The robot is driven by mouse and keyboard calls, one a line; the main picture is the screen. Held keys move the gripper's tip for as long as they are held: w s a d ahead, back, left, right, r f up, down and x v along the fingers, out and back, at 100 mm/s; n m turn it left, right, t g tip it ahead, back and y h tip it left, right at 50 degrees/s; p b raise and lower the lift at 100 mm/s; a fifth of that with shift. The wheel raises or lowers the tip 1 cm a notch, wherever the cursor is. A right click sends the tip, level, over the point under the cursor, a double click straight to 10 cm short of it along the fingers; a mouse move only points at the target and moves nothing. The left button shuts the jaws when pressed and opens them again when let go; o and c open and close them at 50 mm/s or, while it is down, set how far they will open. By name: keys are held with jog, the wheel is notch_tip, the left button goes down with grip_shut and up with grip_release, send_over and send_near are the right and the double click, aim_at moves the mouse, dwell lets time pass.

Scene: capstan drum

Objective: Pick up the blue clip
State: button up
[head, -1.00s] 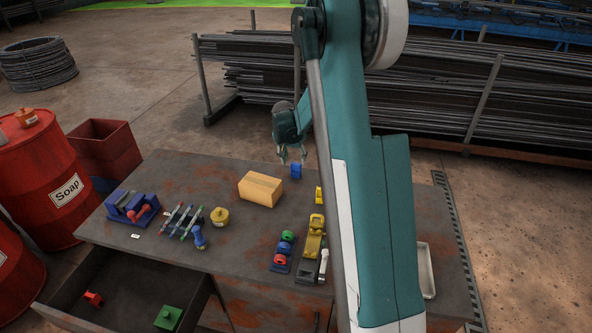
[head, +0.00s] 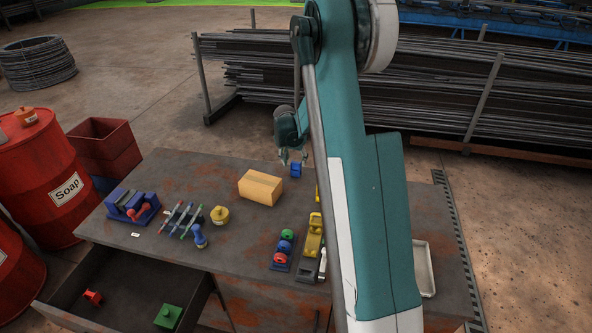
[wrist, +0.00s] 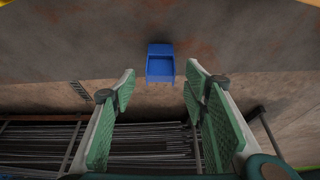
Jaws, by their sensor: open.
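The blue clip (head: 296,170) stands near the back edge of the rusty table, to the right of a cardboard box. In the wrist view the blue clip (wrist: 160,64) shows beyond the fingertips, centred between them, and nothing covers it. My gripper (head: 293,160) is open and empty just above and slightly left of the clip in the head view. In the wrist view my gripper (wrist: 160,84) has its two green-padded fingers spread wide, apart from the clip.
The cardboard box (head: 261,187) sits left of the clip on the table (head: 190,170). A yellow tin (head: 220,215), several tools, a blue vise (head: 132,206) and a yellow tool (head: 314,237) lie nearer the front. An open drawer (head: 130,285) juts out at front left.

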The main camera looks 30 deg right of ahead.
aim_at(296, 163)
jog(key=shift+f, duration=0.1)
jog(key=shift+b+x, duration=0.3)
jog(key=shift+x, duration=2.15)
jog(key=shift+a, duration=0.1)
jog(key=c, duration=0.9)
